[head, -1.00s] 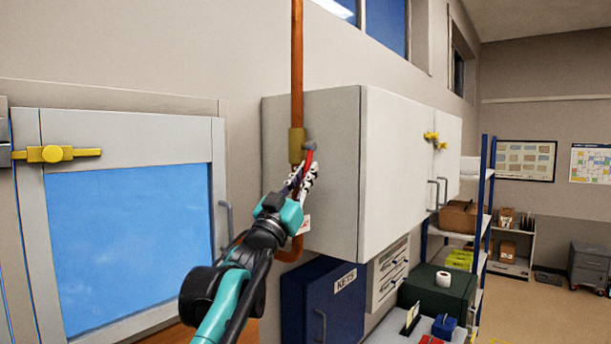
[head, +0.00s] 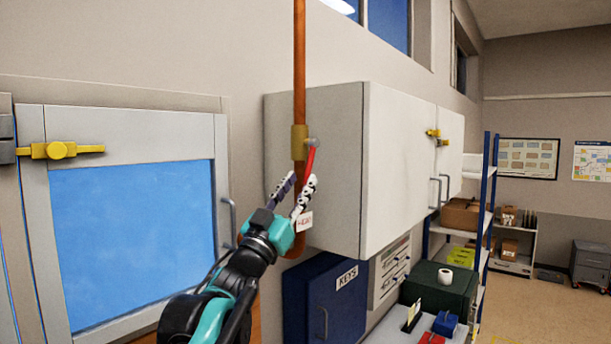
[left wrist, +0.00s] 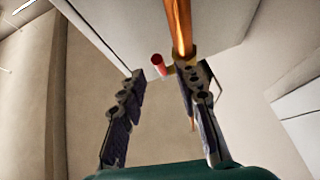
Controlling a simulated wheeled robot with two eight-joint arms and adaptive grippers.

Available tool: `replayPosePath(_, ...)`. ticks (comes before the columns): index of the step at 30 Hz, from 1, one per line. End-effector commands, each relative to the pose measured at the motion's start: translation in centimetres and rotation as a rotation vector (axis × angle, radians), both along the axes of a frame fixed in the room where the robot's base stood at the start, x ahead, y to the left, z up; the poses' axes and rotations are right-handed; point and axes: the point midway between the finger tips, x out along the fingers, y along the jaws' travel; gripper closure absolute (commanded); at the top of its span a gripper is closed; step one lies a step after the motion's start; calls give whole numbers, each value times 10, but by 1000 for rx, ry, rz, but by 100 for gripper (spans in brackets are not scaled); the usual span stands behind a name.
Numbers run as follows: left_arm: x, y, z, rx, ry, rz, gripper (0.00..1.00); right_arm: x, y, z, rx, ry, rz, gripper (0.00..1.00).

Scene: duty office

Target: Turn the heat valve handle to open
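The heat valve is a brass body (head: 299,142) on a vertical copper pipe (head: 299,60) in front of the wall cabinet's side. Its red handle (head: 309,165) slants down from the pivot at the body's right. A small white tag (head: 304,221) hangs below. My left gripper (head: 296,183) is open just below the valve, with the handle's lower end near the right finger. In the left wrist view the fingers (left wrist: 160,85) are spread; the red handle (left wrist: 158,64) shows between and beyond them, and the pipe (left wrist: 180,25) is behind the right fingertip. Contact is unclear. My right gripper is not in view.
A grey wall cabinet (head: 395,175) stands right beside the valve. A framed blue window (head: 130,240) with a yellow latch (head: 60,150) is at left. A blue key box (head: 325,300) and dark green box (head: 440,287) are below.

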Motion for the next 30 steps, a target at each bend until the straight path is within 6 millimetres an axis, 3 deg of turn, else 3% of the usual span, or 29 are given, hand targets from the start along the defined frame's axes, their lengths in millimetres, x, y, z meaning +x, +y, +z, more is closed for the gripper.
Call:
replayPosePath(6,-18,9,-14,2,0,1,67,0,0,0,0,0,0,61)
replayPosePath(16,-21,11,-17,0,1,0,67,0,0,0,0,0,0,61)
replayPosePath(17,-21,11,-17,0,1,0,70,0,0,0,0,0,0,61)
replayPosePath(20,-27,14,-15,4,6,0,96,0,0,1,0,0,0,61)
replayPosePath(21,-34,18,-14,11,12,2,100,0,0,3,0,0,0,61)
replayPosePath(30,-109,56,-23,66,129,10,100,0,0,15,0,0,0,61)
